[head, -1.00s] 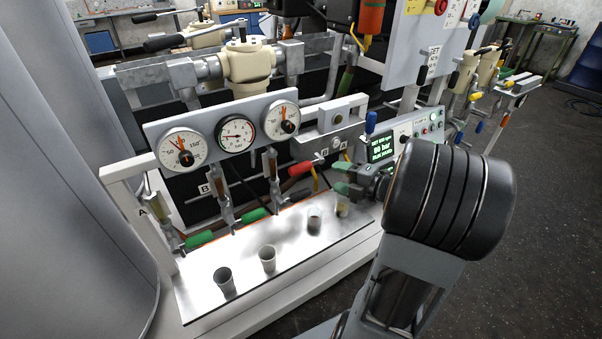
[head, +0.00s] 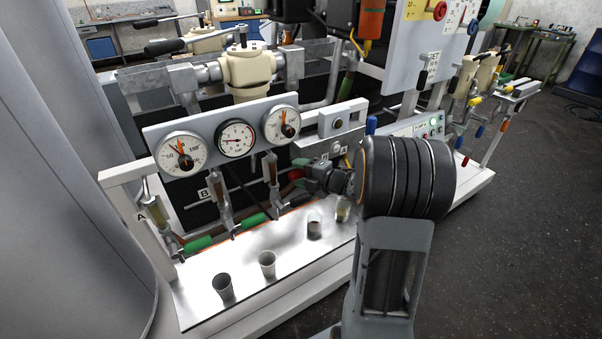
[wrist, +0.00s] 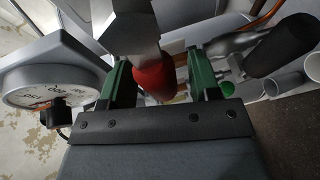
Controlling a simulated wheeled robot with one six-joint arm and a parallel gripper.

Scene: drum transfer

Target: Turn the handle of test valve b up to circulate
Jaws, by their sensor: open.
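In the head view, a red-gripped handle (head: 296,174) sits by the grey box lettered B and A, mostly hidden by my gripper (head: 304,172). In the wrist view, the red grip (wrist: 153,80) lies between the two green jaws of my gripper (wrist: 152,68). The jaws are open, with a gap showing on each side of the grip. The grip's near end points toward the gripper's body. Another B label (head: 203,193) marks the rack further left. I cannot read a circulate mark.
Three gauges (head: 236,138) sit on a panel above the handles. Green-gripped handles (head: 199,243) hang low at the left and middle. Several cups (head: 223,287) stand on the metal tray (head: 200,312) below. A gauge also shows close beside my gripper in the wrist view (wrist: 50,85).

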